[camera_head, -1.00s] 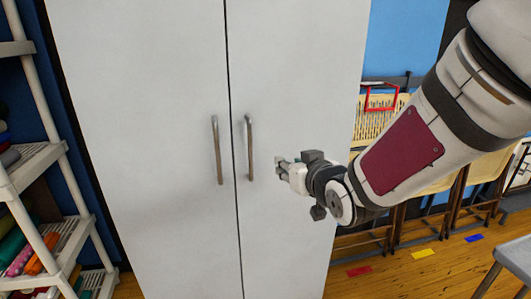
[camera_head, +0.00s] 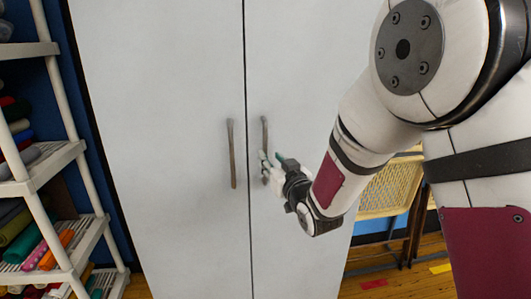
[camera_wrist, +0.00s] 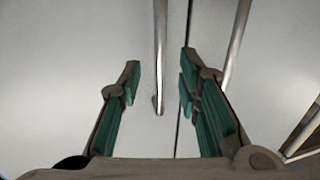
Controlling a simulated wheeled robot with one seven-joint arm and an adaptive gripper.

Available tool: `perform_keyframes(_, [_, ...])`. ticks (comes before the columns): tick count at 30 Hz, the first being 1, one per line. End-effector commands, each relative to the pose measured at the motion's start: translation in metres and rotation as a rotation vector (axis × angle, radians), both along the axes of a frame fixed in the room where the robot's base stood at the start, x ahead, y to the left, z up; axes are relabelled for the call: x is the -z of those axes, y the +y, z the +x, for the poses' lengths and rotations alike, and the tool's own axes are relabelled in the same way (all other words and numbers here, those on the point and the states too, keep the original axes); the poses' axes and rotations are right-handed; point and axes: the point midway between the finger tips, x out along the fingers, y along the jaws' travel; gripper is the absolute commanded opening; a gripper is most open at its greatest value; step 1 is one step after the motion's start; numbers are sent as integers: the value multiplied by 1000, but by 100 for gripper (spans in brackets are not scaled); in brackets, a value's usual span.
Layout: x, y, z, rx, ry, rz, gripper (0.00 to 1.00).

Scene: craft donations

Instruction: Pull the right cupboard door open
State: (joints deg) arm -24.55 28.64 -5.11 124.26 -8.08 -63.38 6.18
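The right cupboard door (camera_head: 305,85) is white and flush with the left door (camera_head: 165,100) at a narrow dark seam. Its upright metal handle (camera_head: 265,130) stands just right of the seam. My gripper (camera_head: 270,162) is at the lower half of this handle and partly covers it in the head view. In the wrist view my gripper (camera_wrist: 158,82) is open, with a metal handle bar (camera_wrist: 160,50) between its green-padded fingers. There is a gap on both sides of the bar. A second bar (camera_wrist: 237,40) lies outside the right finger.
The left door's handle (camera_head: 231,155) is close beside my gripper. A white shelf rack (camera_head: 60,155) with colourful rolls stands left of the cupboard. Folded chairs (camera_head: 392,190) stand at the right, behind my arm.

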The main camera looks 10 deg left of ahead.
Motion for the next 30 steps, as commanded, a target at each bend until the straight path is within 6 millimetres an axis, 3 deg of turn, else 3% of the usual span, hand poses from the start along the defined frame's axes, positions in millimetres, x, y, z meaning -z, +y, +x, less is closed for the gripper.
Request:
perform_keyframes(9, [1,22,41,-1,1,0,31])
perform_keyframes(22, [0,25,48,0,0,0,31])
perform_keyframes(26, [0,25,48,0,0,0,2])
perform_keyframes(30, [0,25,48,0,1,0,0])
